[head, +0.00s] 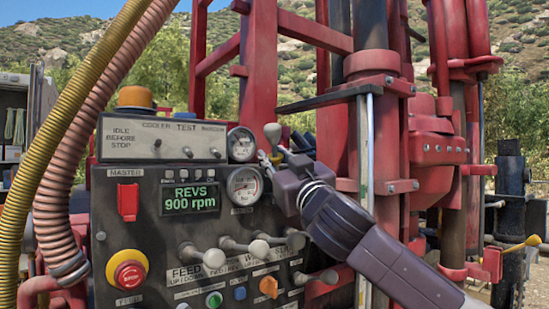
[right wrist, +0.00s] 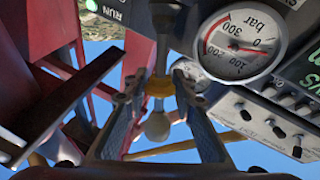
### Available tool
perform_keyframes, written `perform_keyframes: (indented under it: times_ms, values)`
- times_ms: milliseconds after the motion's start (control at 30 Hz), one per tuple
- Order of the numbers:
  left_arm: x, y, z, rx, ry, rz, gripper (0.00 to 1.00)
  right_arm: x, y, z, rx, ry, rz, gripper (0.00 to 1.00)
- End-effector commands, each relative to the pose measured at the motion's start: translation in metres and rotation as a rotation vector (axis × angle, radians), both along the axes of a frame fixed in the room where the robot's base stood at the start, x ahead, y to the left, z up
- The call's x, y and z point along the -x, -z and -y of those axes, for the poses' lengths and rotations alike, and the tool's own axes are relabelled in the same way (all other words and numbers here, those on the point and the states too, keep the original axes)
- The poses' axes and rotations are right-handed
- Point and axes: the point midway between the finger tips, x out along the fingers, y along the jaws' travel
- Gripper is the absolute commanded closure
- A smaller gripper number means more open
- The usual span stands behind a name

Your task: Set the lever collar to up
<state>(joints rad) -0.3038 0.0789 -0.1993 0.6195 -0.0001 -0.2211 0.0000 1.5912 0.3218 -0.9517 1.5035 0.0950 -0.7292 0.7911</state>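My right gripper (head: 268,158) reaches the lever at the top right of the control panel. In the right wrist view, which looks upside down, its two fingers (right wrist: 160,88) stand on either side of the yellow lever collar (right wrist: 160,87) and seem to press it from both sides. The lever's pale ball knob (right wrist: 157,127) sits clear beyond the collar, between the fingers. In the head view the knob (head: 272,132) shows above the fingertips, and the collar is mostly hidden. My left gripper is not in view.
Two pressure gauges (head: 243,186) sit just left of the gripper. Below are several pale-knobbed levers (head: 259,249) and a red stop button (head: 129,274). A red mast frame (head: 379,65) stands close on the right. Thick hoses (head: 75,150) cross the left side.

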Motion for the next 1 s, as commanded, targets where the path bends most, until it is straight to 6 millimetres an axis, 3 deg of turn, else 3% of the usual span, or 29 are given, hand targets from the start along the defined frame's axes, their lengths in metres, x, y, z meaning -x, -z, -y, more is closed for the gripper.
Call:
perform_keyframes:
  times_ms: [133, 867, 900, 1000]
  values:
    - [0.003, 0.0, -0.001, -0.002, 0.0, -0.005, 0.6, 0.0, 0.0, 0.0, 0.0, -0.001, 0.0, 1.0]
    - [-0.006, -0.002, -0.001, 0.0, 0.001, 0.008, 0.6, 0.008, -0.016, -0.001, 0.0, 0.0, 0.003, 1.0]
    - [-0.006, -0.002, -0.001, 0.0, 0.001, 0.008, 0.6, 0.008, -0.016, -0.001, 0.0, 0.0, 0.003, 0.74]
    - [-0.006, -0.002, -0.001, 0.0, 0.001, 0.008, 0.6, 0.008, -0.016, -0.001, 0.0, 0.0, 0.003, 0.63]
